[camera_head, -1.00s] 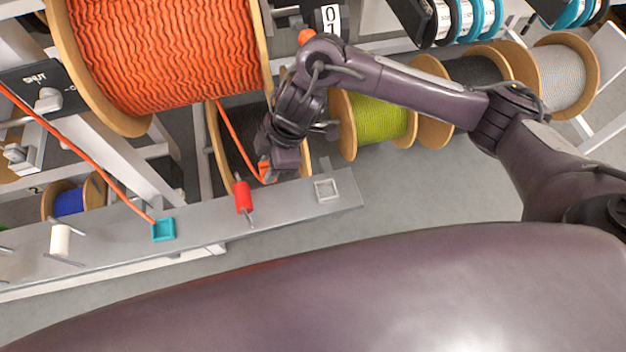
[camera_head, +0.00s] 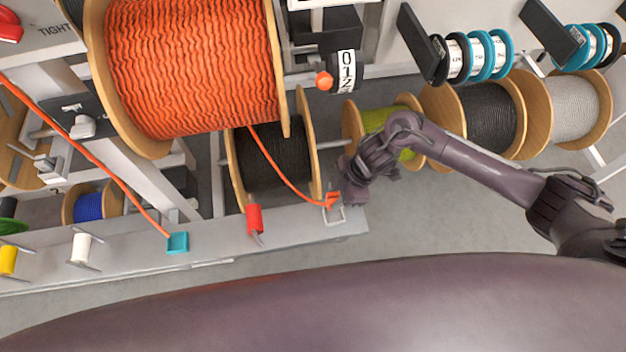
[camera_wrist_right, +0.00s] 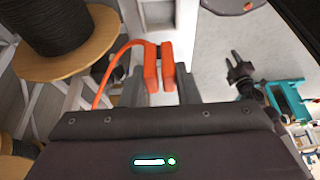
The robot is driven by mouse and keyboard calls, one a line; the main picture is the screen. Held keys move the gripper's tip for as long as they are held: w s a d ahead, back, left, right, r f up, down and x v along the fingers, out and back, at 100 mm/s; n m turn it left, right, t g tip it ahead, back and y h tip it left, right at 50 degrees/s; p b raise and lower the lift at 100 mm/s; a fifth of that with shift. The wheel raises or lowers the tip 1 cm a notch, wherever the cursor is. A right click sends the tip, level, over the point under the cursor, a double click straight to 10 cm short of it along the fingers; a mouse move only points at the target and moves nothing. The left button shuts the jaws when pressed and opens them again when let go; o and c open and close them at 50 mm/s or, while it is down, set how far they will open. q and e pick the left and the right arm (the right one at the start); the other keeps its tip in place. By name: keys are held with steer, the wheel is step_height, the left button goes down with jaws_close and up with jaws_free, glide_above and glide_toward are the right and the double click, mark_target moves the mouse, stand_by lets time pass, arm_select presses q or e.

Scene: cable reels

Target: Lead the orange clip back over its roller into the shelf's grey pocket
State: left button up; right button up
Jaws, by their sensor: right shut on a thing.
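The orange clip (camera_head: 331,199) is in my right gripper (camera_head: 340,196), at the grey pocket (camera_head: 341,219) on the right end of the shelf (camera_head: 215,240). In the head view the clip overlaps the pocket's far edge; I cannot tell whether it is above or inside it. In the right wrist view the clip (camera_wrist_right: 152,66) is between the fingers of the gripper (camera_wrist_right: 158,88). Its orange cable (camera_head: 284,178) comes down from the big orange reel (camera_head: 195,65). The red roller (camera_head: 255,219) stands left of the cable, apart from it in the picture.
A second orange cable (camera_head: 115,185) runs to a teal pocket (camera_head: 178,243) left of the red roller. A white roller (camera_head: 81,247) is farther left. A black reel (camera_head: 268,160) and a green reel (camera_head: 383,120) stand behind the shelf. The floor right of the shelf is clear.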

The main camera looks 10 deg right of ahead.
steer(key=shift+s+d+f, duration=0.15)
steer(key=shift+d+f, duration=0.05)
steer(key=shift+d, duration=0.15)
steer(key=shift+f, duration=0.1)
steer(key=shift+a+f+b, duration=0.1)
steer(key=shift+f+b, duration=0.5)
steer(key=shift+b, duration=0.1)
step_height(320, 180, down, 4)
steer(key=b, duration=0.3)
steer(key=shift+r, duration=0.25)
steer(key=shift+f+b, duration=1.05)
steer(key=shift+f, duration=0.05)
steer(key=o, duration=1)
steer(key=shift+o, duration=0.2)
